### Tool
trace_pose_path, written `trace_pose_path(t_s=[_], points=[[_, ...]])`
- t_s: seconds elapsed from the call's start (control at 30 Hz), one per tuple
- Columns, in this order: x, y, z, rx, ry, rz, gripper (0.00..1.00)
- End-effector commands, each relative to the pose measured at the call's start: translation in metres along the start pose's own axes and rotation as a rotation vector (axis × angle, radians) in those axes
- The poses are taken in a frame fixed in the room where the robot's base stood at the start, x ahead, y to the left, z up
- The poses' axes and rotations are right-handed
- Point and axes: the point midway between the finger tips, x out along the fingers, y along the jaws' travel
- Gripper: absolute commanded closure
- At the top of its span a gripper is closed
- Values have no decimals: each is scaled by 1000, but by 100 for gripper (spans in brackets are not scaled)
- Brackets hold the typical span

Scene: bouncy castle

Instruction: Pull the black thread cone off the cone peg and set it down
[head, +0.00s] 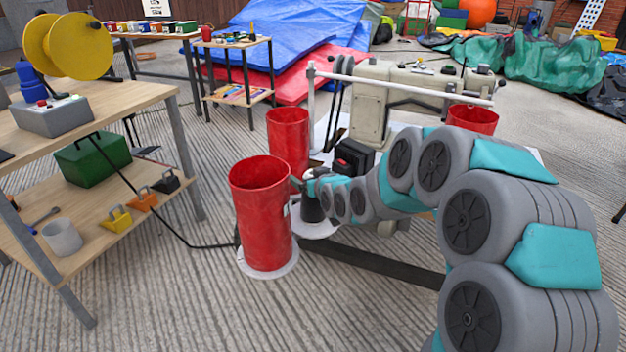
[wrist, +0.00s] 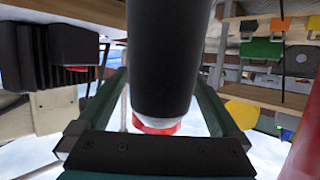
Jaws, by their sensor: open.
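The black thread cone (head: 312,211) stands on a white round base (head: 318,231) between the red cylinders and the machine, partly covered by my arm in the head view. In the wrist view the black cone (wrist: 164,50) fills the middle, with a pale end and a bit of red beyond it. My gripper (wrist: 163,85) is open, with one teal finger on each side of the cone and a visible gap on both sides. In the head view my gripper (head: 311,186) is at the cone's upper part. The cone peg is hidden.
A tall red cylinder (head: 262,215) stands close left of the cone, and another (head: 288,140) behind it. A beige machine (head: 370,100) with a white rail (head: 400,87) stands behind. A wooden workbench (head: 90,110) is on the left. A black cable crosses the floor.

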Motion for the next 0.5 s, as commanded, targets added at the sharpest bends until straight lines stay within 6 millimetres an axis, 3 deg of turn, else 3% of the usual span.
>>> trace_pose_path(t_s=[0.27,0.5], points=[[2,0,0,0,0,0,1],[2,0,0,0,0,0,28]])
